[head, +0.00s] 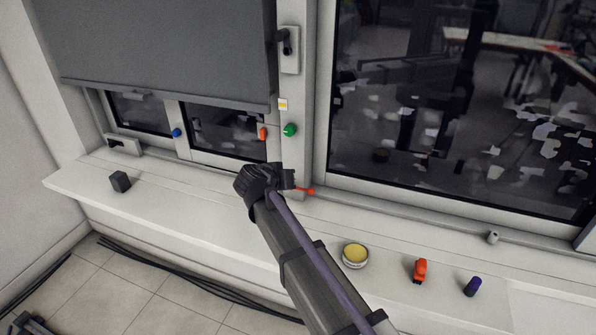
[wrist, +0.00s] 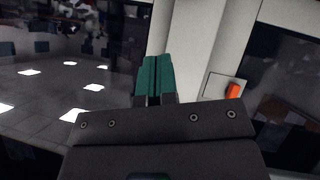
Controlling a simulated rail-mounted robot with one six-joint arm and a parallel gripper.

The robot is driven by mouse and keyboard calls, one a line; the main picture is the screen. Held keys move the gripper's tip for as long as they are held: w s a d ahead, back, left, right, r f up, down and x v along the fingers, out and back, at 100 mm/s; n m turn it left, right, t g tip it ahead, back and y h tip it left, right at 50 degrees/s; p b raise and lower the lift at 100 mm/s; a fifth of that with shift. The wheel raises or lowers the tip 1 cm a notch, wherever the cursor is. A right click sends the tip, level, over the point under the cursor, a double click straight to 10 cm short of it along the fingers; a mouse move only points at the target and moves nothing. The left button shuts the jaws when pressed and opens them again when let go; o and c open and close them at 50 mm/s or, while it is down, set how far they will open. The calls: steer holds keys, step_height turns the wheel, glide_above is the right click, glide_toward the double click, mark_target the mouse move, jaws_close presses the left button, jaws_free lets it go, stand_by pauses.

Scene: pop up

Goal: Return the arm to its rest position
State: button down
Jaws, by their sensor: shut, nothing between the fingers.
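My arm (head: 300,255) reaches up from the lower right of the head view across the windowsill. Its dark end is in front of the window post, and my fingertips cannot be made out there. In the wrist view the two teal fingers of my gripper (wrist: 154,62) are pressed together with nothing between them. They point towards a pale window post (wrist: 190,50). The gripper touches nothing that I can see.
The sill (head: 200,215) carries a black cube (head: 120,182), a yellow-topped tin (head: 355,256), an orange-red figure (head: 420,270) and a dark purple cylinder (head: 472,287). A red piece (head: 306,190) shows beside my arm's end. A green knob (head: 290,129) and orange switch (head: 262,133) are above.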

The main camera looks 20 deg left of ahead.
steer(key=shift+v, duration=0.9)
steer(key=shift+f, duration=0.1)
steer(key=s+d+f+n+g, duration=0.1)
steer(key=s+d+f+g, duration=0.2)
steer(key=d, duration=0.5)
steer(key=s+d+f+n+g, duration=0.1)
steer(key=s+d+f+g, duration=0.15)
steer(key=s+d, duration=0.4)
steer(key=s+d+f+n+g, duration=0.1)
steer(key=s+d+f+g, duration=0.15)
steer(key=d, duration=0.65)
steer(key=s+d+m+g+y+p, duration=0.1)
steer(key=s+d+m+g, duration=0.15)
steer(key=d, duration=0.85)
steer(key=s+d+m+g+y, duration=0.1)
steer(key=s+d+m+y, duration=0.15)
steer(key=d, duration=0.75)
step_height(320, 180, up, 17)
steer(key=p, duration=1.6)
steer(key=shift+s+a+h, duration=0.25)
steer(key=shift+s+h, duration=0.1)
